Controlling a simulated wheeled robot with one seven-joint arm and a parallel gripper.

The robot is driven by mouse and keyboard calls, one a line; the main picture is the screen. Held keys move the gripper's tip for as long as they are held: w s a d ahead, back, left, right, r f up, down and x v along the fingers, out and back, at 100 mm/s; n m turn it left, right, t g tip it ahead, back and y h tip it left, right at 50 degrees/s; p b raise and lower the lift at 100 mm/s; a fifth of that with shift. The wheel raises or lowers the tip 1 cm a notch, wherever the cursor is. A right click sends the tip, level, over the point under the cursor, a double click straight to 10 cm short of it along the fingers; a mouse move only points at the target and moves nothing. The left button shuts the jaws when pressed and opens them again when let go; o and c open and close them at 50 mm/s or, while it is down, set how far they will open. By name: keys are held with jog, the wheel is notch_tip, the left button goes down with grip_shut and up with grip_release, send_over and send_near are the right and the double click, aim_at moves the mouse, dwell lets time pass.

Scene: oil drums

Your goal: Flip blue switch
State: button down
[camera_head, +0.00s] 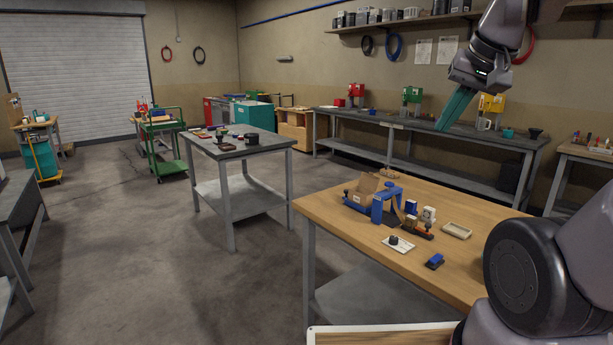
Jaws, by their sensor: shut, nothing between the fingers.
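A small blue and black block (434,261), which looks like the blue switch, lies near the front edge of the wooden workbench (345,224). Which way it is set is too small to tell. My gripper (449,124), with long teal fingers, is raised high above the far side of the bench. Its fingers point down and to the left; it is shut and empty, well apart from the switch.
A white plate with a black knob (399,245) lies left of the switch. A blue frame (386,206), small white boxes (428,214) and a beige tray (457,230) stand behind. A grey table (233,149) is further left, with open floor around it.

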jog(key=s, duration=0.1)
jog(key=s+a+r, duration=0.1)
jog(key=s, duration=0.1)
jog(key=shift+a+r+t+y, duration=0.1)
jog(key=shift+r+t+y, duration=0.05)
jog(key=shift+t+y, duration=0.2)
jog(key=shift+w, duration=0.1)
